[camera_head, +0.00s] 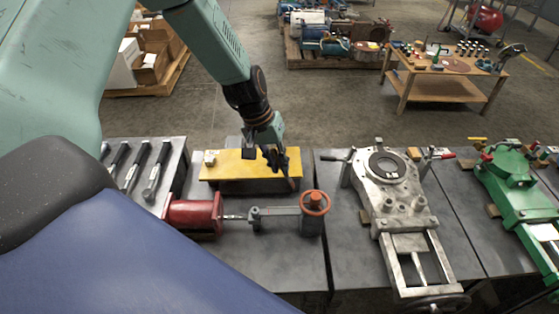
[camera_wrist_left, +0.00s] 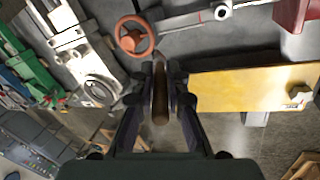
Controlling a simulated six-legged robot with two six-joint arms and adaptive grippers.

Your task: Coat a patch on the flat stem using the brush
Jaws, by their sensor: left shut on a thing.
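My left gripper (camera_head: 272,160) is above the right part of a yellow board on the grey table. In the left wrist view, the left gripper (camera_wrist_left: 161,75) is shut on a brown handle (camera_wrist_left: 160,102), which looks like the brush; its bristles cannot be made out. A grey stem-like part (camera_head: 275,213) lies nearer than the board, between a red cylinder (camera_head: 193,216) and an orange handwheel (camera_head: 314,202). The grey part (camera_wrist_left: 195,20) and handwheel (camera_wrist_left: 136,36) also show in the wrist view. Which part is the flat stem, and any coated patch, I cannot tell. My right gripper is out of view.
The yellow board (camera_head: 222,168) carries a small pale block (camera_head: 209,158). Several dark-handled tools (camera_head: 137,165) lie at left. A silver valve (camera_head: 390,190) and a green valve (camera_head: 510,185) stand to the right. A wooden bench (camera_head: 440,90) is farther back.

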